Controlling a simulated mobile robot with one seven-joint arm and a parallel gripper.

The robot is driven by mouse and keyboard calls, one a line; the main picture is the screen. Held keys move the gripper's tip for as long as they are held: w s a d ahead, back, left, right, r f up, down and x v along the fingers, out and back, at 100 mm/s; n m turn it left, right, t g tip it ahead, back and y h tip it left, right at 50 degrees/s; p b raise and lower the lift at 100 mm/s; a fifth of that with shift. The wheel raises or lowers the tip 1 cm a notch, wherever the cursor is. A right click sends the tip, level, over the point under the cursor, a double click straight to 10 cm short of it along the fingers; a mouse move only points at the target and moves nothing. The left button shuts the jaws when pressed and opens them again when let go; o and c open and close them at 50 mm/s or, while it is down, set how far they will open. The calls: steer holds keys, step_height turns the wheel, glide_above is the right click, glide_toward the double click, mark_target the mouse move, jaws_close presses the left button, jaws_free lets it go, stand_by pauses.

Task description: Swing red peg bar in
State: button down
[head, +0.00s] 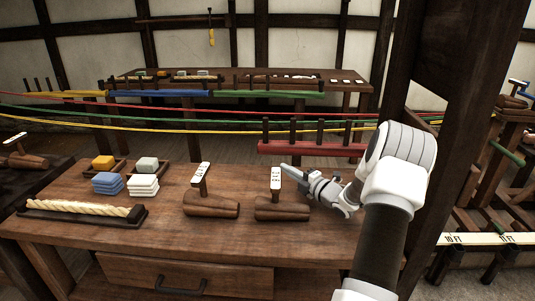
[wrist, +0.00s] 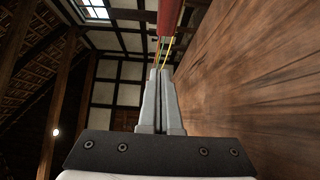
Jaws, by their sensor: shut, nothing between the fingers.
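The red peg bar (head: 312,149) with several dark upright pegs reaches out from the right behind the bench. Its right end is hidden behind my arm. My gripper (head: 284,168) is shut and empty, pointing left, over the back right part of the bench, in front of the red bar. In the wrist view my gripper's two fingers (wrist: 158,72) are together, and the red bar (wrist: 168,18) shows beyond their tips at the top. I cannot tell whether the fingertips touch the bar.
The wooden bench (head: 130,240) holds two wooden tools with labelled tags, the nearer one (head: 283,209) just below my gripper. A rope tray (head: 85,210) and small cloth stacks stand at left. Coloured ropes stretch behind the bench. A dark post (head: 440,110) rises right of my arm.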

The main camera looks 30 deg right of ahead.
steer(key=b, duration=0.2)
glide_toward(264, 149)
steer(key=w+a, duration=0.1)
steer(key=a, duration=0.2)
steer(key=w+a, duration=0.1)
steer(key=shift+w+a, duration=0.15)
steer(key=shift+w, duration=0.15)
steer(key=shift+w+d, duration=0.25)
steer(key=shift+w, duration=0.25)
steer(key=shift+w+d, duration=0.25)
steer(key=shift+w, duration=0.25)
steer(key=shift+w+d+r+b, duration=0.15)
steer(key=shift+w+d+b, duration=0.15)
steer(key=shift+w+d, duration=0.55)
steer(key=shift+w+a, duration=0.1)
steer(key=shift+w+d, duration=0.35)
steer(key=w+d+m+h+b, duration=0.3)
steer(key=w+d+h, duration=0.2)
steer(key=w+d, duration=0.2)
steer(key=w, duration=0.2)
steer(key=shift+w+d, duration=0.3)
steer(key=shift+w, duration=0.1)
